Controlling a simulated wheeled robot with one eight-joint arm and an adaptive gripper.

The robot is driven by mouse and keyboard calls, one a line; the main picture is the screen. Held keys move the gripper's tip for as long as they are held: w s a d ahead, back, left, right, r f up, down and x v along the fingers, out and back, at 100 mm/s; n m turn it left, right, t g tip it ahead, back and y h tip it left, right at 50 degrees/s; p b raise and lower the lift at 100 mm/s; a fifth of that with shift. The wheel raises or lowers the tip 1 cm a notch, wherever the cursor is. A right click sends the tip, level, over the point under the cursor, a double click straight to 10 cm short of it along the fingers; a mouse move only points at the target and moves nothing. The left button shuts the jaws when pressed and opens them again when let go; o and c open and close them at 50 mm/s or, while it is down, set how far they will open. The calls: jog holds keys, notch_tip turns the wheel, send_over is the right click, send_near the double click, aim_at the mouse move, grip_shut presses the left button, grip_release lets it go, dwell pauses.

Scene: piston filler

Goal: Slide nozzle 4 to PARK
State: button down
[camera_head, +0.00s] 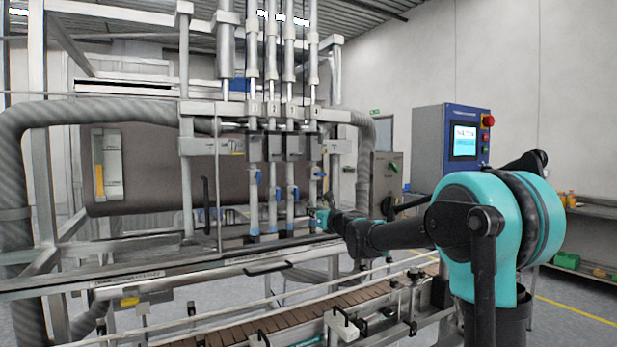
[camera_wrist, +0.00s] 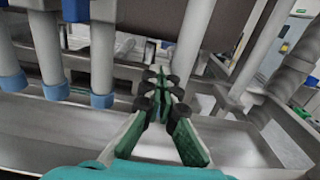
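Nozzle 4 (camera_head: 314,182) is the rightmost of a row of upright steel nozzle tubes under numbered plates, in the head view. My gripper (camera_head: 320,216) is at its lower end, reaching in from the right and hiding part of it. In the wrist view, my gripper's green-padded fingers (camera_wrist: 158,82) come close together at their tips. No object shows clearly held between them, and their exact opening is unclear. Blue-tipped tubes (camera_wrist: 103,97) stand to the left of the fingers, apart from them. I cannot tell which tube there is nozzle 4. No PARK mark is readable.
The other nozzles (camera_head: 272,180) stand close on the left. A steel rail (camera_head: 225,265) and a conveyor (camera_head: 285,322) run below. A blue control panel (camera_head: 452,140) stands at the right. A slanted grey tube (camera_wrist: 197,40) rises beyond the fingers.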

jog(key=shift+w+d, duration=0.55)
jog(key=shift+d, duration=0.25)
jog(key=shift+w+d, duration=0.5)
jog(key=shift+d, duration=0.25)
jog(key=shift+s+a, duration=0.15)
jog(key=shift+a, duration=0.05)
jog(key=a+v, duration=0.1)
jog(key=v, duration=0.7)
jog(key=shift+s, duration=0.3)
dwell(0.6)
jog(key=shift+d, duration=0.1)
jog(key=s+d+f+n+g+h, duration=0.1)
jog(key=s+d+f+n+g, duration=0.15)
jog(key=s+f+n, duration=0.75)
jog(key=s+d+f+n+g+h, duration=0.2)
jog(key=s+f+n+g, duration=0.2)
jog(key=s+f+n, duration=0.7)
jog(key=s+d+f+n+g+h, duration=0.4)
jog(key=s+d+f+n+h, duration=0.3)
jog(key=s+d+f, duration=0.9)
notch_tip(320, 180, down, 4)
jog(key=s+n, duration=0.1)
jog(key=s, duration=0.1)
jog(key=shift+s, duration=0.4)
